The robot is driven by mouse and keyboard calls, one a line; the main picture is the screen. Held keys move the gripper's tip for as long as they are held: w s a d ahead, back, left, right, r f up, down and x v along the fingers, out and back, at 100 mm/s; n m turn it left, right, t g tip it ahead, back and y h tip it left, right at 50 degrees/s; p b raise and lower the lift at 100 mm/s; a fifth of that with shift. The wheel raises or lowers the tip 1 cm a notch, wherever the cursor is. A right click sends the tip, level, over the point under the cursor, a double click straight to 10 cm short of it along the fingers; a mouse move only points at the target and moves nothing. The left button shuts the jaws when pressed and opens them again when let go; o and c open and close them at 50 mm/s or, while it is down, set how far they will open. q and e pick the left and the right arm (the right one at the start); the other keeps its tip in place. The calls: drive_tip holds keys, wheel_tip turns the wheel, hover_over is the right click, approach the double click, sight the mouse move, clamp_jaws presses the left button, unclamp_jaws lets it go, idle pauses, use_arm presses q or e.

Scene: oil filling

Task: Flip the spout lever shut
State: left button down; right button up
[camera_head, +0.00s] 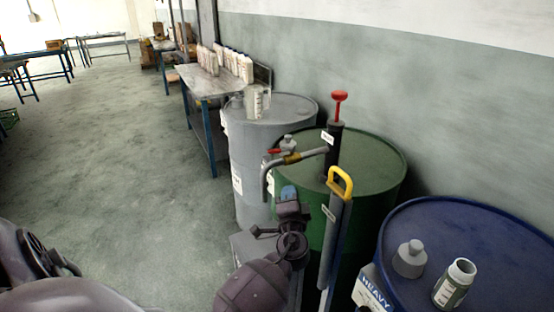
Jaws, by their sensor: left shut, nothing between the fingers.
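The curved grey spout (266,176) reaches left from the black pump (335,150) on the green drum (375,165) and bends down at its free end. A brass-coloured valve (291,158) sits on it. The small red spout lever (273,151) points left from near the valve, roughly along the top of the pipe. My left gripper (288,191) is shut and empty, below and slightly right of the spout's bend. It appears apart from the lever, though depth is hard to tell. My right gripper is not in view.
A yellow-handled tool (340,182) stands upright just right of my left gripper. A clear jug (257,102) stands on the grey drum (240,150). A funnel-like grey piece (409,259) and open bottle (454,283) stand on the blue drum (500,235).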

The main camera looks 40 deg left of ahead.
use_arm(q)
drive_tip(key=shift+s+a+r+m+g+y, duration=0.15)
drive_tip(key=shift+s+a+m+g+y, duration=0.6)
drive_tip(key=shift+m+y, duration=0.2)
drive_tip(key=shift+w, duration=0.1)
drive_tip(key=shift+w+r, duration=0.1)
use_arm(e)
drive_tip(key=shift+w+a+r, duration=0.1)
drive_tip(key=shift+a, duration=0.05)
